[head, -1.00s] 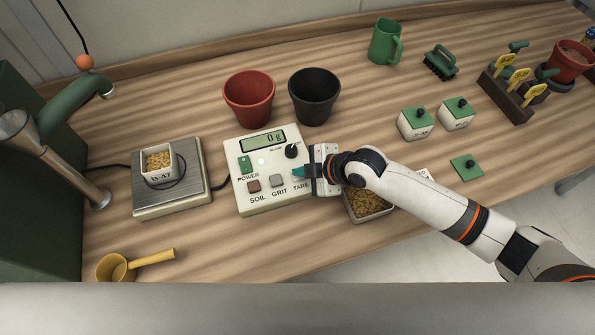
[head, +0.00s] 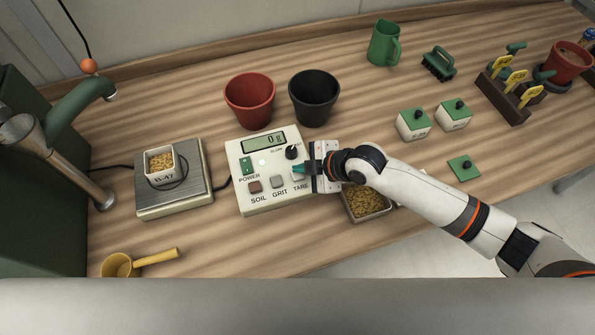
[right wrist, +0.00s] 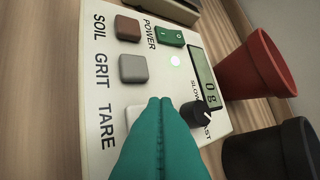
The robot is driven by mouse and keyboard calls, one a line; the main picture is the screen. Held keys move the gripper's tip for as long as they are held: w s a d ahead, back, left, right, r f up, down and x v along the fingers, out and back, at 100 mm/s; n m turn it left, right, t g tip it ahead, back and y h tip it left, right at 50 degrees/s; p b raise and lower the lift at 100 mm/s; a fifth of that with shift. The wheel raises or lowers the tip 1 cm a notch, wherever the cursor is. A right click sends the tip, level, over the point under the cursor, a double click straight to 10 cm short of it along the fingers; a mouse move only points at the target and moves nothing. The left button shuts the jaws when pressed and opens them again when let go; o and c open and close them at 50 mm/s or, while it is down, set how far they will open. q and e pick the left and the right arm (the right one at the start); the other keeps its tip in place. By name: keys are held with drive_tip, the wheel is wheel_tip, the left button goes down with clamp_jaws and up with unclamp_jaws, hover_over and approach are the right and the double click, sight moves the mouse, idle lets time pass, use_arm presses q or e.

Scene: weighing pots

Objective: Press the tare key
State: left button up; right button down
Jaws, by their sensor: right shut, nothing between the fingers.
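The white control box (head: 245,203) stands on the bench, its display (head: 264,142) reading 0 g. The pale tare key (head: 297,178) is at the box's right, above the word TARE. In the right wrist view the tare key (right wrist: 134,114) shows only in part, behind the teal fingers. My right gripper (head: 299,169) is shut and empty, its fingertips at or just over the tare key. I cannot tell whether they touch it. In the right wrist view the closed fingertips (right wrist: 160,103) cover part of the box. My left gripper is out of view.
A scale (head: 193,203) with a small filled tub (head: 161,178) stands left of the box. A red pot (head: 249,99) and a black pot (head: 314,97) stand behind it. A tray of grain (head: 366,204) lies below my right wrist. A yellow scoop (head: 118,265) lies front left.

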sight(302, 177)
drive_tip(key=shift+r+p, duration=2.15)
drive_tip(key=shift+r, duration=0.35)
